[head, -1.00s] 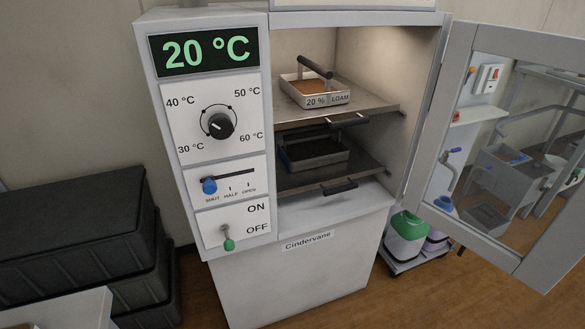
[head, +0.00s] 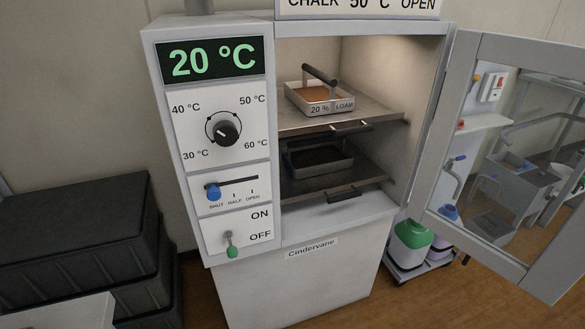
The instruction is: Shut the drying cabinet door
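The drying cabinet (head: 300,270) stands in the middle of the head view, labelled Cindervane. Its glazed door (head: 440,130) is hinged on the right side and stands wide open, swung out towards the right. Inside, a tray marked 20 % LOAM (head: 320,98) with a dark handle sits on the upper shelf (head: 290,120). A second tray (head: 318,158) with dark soil sits on the lower shelf (head: 300,188). The door's handle cannot be made out. My gripper is not in view.
Black cases (head: 80,240) are stacked at left.

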